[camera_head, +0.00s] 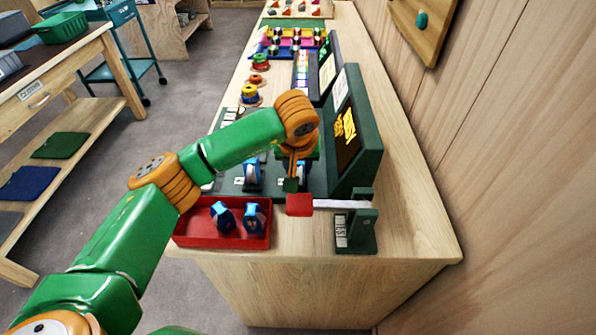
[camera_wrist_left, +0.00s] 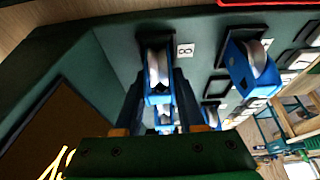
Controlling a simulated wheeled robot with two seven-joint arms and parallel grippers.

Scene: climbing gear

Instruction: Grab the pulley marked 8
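The pulley marked 8 (camera_wrist_left: 157,72) is blue with a silver wheel. It sits at a dark square mount on the green board, beside a white label "8" (camera_wrist_left: 185,50). My left gripper (camera_wrist_left: 160,92) is open, with its dark fingers on either side of this pulley; I see no clear contact. In the head view my left gripper (camera_head: 291,183) points down over the board and partly hides the pulley there. Another blue pulley (camera_wrist_left: 253,65) sits on the board to the right in the wrist view. My right gripper is not in view.
A red tray (camera_head: 205,240) with two blue pulleys (camera_head: 221,217) stands at the near left of the table. A green stand (camera_head: 356,232) with a white bar and red end is at the near right. A green upright panel (camera_head: 368,150) rises just right of my gripper.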

